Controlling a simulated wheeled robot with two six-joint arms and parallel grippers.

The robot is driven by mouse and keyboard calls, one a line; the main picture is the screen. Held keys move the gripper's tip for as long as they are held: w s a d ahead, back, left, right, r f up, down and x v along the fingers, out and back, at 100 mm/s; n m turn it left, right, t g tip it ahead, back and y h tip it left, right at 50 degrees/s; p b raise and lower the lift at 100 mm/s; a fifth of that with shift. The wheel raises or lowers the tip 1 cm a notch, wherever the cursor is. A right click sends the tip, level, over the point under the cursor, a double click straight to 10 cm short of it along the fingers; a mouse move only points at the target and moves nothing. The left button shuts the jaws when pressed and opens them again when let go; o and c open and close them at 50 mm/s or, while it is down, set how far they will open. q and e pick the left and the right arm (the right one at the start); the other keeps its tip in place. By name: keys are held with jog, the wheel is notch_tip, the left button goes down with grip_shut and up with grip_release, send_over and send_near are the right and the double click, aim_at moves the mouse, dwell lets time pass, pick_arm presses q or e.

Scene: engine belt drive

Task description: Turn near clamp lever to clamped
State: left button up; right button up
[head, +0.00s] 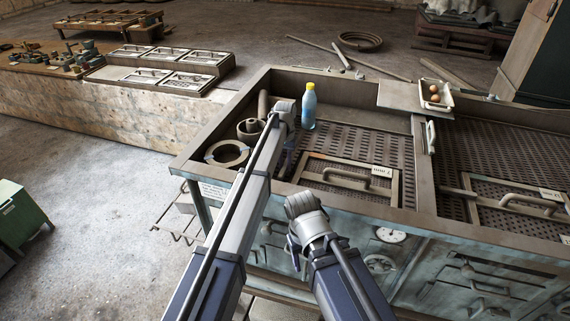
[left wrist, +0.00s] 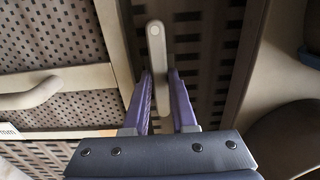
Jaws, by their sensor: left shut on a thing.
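The near clamp lever, a light grey bar with a rounded end, shows in the left wrist view (left wrist: 156,60) between the two purple fingers of my left gripper (left wrist: 160,85). The gripper is shut on it. In the head view my left gripper (head: 287,163) points down at the left part of the bench, beside the framed panel, and the lever it holds is hidden there. My right gripper (head: 294,251) hangs in front of the bench, and its fingers are mostly hidden by its wrist.
A blue bottle with a yellow cap (head: 309,107) stands close behind the left gripper. A hatch panel with a curved handle (head: 347,180) lies to the right. A pale lever (head: 431,137) stands on the divider. A ring (head: 227,154) lies at the left corner.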

pick_arm(q)
grip_shut()
jog(key=m, duration=0.3)
jog(key=shift+m, duration=0.4)
jog(key=m, duration=0.4)
jog(key=shift+m, duration=0.3)
jog(key=m, duration=0.9)
dwell(0.5)
